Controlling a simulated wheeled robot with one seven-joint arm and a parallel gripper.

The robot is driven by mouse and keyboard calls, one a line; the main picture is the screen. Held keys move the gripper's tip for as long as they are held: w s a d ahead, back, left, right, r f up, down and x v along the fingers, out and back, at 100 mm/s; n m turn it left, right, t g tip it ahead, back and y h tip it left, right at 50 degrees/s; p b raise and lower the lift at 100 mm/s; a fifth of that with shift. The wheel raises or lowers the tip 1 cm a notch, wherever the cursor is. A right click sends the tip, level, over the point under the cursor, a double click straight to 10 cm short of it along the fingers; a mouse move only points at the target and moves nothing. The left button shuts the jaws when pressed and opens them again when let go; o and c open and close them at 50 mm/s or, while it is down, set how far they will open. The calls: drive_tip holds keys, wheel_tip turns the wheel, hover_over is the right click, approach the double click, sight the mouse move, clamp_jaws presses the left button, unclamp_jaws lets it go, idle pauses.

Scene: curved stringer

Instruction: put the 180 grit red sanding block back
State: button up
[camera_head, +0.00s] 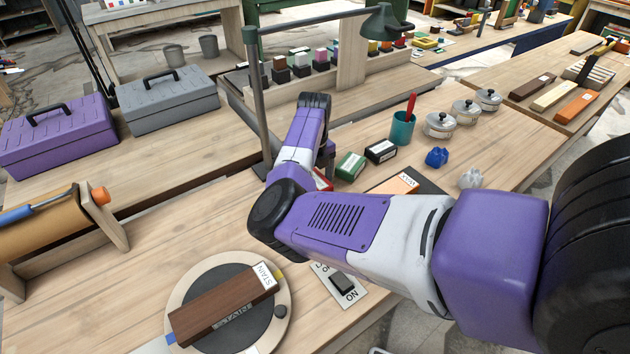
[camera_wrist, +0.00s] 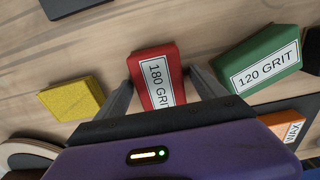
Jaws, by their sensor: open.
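The red sanding block (camera_wrist: 153,66), labelled 180 GRIT, lies on the wooden bench in the wrist view. My gripper (camera_wrist: 160,82) is open, with one finger on each side of the block's near part. I cannot tell whether the fingers touch it. In the head view only a bit of the red block (camera_head: 323,180) shows behind my arm, and my gripper is mostly hidden there.
A green 120 GRIT block (camera_wrist: 262,60) is close on the right, and a yellow block (camera_wrist: 72,98) on the left. A black block (camera_head: 380,151), a teal cup (camera_head: 402,130) and an orange WAX block (camera_head: 397,184) stand nearby. A lamp post (camera_head: 258,95) rises behind my arm.

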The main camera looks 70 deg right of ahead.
wheel_tip(320, 180, up, 12)
drive_tip(key=shift+b, duration=0.45)
idle(0.4)
